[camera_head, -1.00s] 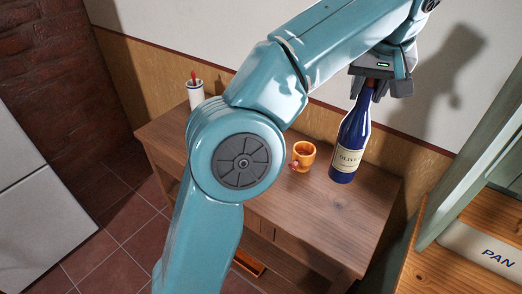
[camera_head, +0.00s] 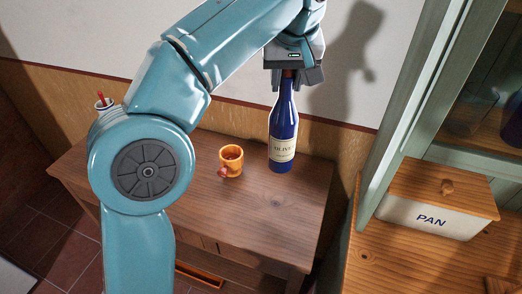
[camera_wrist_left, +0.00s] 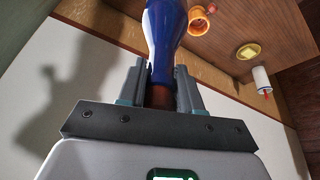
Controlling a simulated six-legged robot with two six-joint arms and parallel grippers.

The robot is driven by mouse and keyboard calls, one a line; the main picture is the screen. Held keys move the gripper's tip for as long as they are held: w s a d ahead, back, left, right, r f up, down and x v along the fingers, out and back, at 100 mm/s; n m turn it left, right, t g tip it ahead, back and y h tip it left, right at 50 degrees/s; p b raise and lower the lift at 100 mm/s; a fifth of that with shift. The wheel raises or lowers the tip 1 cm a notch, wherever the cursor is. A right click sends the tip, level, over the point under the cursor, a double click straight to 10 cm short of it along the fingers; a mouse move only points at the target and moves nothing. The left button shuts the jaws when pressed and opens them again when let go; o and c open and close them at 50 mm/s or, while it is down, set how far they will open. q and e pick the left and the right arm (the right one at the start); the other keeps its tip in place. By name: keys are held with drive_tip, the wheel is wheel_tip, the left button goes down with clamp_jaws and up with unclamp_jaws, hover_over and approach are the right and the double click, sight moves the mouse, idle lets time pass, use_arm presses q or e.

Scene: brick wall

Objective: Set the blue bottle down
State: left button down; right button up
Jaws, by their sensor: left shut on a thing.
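The blue bottle (camera_head: 283,135) has a cream label and a dark red-brown neck top. It is upright over the right part of the wooden side table (camera_head: 262,215). My left gripper (camera_head: 289,78) is shut on its neck from above. In the left wrist view the bottle (camera_wrist_left: 165,30) sits between the two fingers of my left gripper (camera_wrist_left: 160,85). I cannot tell whether its base touches the tabletop. My right gripper is not in view.
An orange cup (camera_head: 231,160) stands left of the bottle. A white cup with a red item (camera_head: 101,103) is at the back left, partly behind my arm. A cabinet with a PAN box (camera_head: 430,215) stands at the right. The front tabletop is clear.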

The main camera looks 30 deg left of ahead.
use_arm(q)
drive_tip(key=b, duration=0.2)
hover_over(283, 150)
drive_tip(key=w+a, duration=0.2)
drive_tip(key=w, duration=0.1)
drive_tip(key=f, duration=1)
drive_tip(key=shift+w+d, duration=0.1)
drive_tip(key=shift+d, duration=0.15)
drive_tip(key=f, duration=0.8)
drive_tip(key=shift+s+b, duration=0.2)
drive_tip(key=shift+b, duration=0.15)
drive_tip(key=shift+s+a+f, duration=0.1)
drive_tip(key=shift+a+f, duration=0.05)
drive_tip(key=shift+f, duration=0.15)
drive_tip(key=shift+w+f, duration=0.15)
drive_tip(key=shift+w, duration=0.1)
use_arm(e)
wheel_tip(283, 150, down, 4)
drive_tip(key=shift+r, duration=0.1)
use_arm(q)
drive_tip(key=c, duration=0.8)
unclamp_jaws()
drive_tip(key=shift+s, duration=0.25)
drive_tip(key=shift+o, duration=0.2)
drive_tip(key=shift+w+f, duration=0.1)
drive_tip(key=shift+w, duration=0.05)
